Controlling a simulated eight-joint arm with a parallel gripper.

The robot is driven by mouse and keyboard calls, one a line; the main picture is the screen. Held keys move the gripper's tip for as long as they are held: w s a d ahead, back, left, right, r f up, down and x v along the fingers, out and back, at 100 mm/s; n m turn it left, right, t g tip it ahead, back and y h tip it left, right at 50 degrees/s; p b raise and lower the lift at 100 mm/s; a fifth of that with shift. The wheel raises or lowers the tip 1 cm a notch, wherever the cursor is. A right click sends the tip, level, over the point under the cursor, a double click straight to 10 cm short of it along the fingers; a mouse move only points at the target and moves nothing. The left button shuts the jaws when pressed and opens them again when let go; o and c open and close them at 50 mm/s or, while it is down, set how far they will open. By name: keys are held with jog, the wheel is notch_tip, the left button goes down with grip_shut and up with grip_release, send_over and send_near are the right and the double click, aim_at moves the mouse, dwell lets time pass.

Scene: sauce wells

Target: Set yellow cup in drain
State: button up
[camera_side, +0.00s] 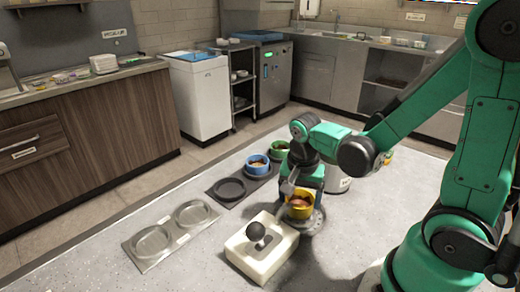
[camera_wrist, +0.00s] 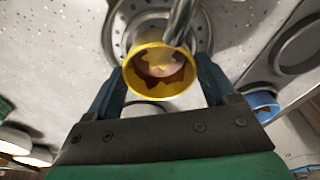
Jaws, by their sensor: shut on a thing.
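The yellow cup (camera_side: 299,209) holds reddish-brown sauce and a pale patch inside. My gripper (camera_wrist: 160,80) is shut on this cup, with one dark finger on each side of it in the wrist view. The round metal drain (camera_side: 317,222) lies under and around the cup in the side view. In the wrist view the drain's rim (camera_wrist: 108,35) shows behind the cup, whose body hides much of it. The cup looks roughly upright over the drain; I cannot tell whether its base touches.
A metal spout (camera_wrist: 181,20) reaches over the cup's edge. A white block (camera_side: 275,252) with a black ball knob stands in front. A dark tray (camera_side: 214,196) has an empty well and the blue cup (camera_side: 257,169); the green cup (camera_side: 280,155) is behind. A pale tray (camera_side: 150,262) has two empty wells.

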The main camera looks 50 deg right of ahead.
jog(key=shift+f, duration=0.3)
jog(key=shift+f, duration=0.45)
dwell(0.7)
jog(key=o, duration=1.1)
jog(key=shift+o, duration=0.2)
notch_tip(320, 180, up, 8)
